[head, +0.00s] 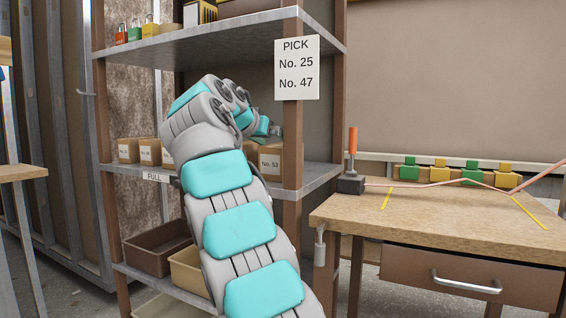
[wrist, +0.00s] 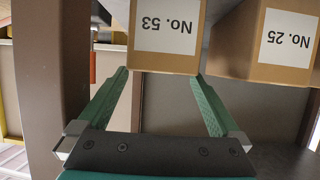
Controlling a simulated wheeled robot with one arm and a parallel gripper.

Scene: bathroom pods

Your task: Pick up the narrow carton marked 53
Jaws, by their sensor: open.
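The narrow carton marked No. 53 (head: 269,164) stands on the middle shelf by the right front post, partly covered by my arm in the head view. In the wrist view the carton (wrist: 167,40) appears upside down at the top, its white label facing me. My gripper (wrist: 161,76) is open and empty. Its two green fingers point at the carton, with the tips near its left and right edges. I cannot tell whether they touch it.
A carton marked No. 25 (wrist: 285,42) stands close beside it, right in the wrist view. The brown shelf post (wrist: 55,80) is near on the left. More small cartons (head: 149,152) stand left on the shelf (head: 322,172). A sign (head: 297,67) hangs above; a workbench (head: 440,222) is at right.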

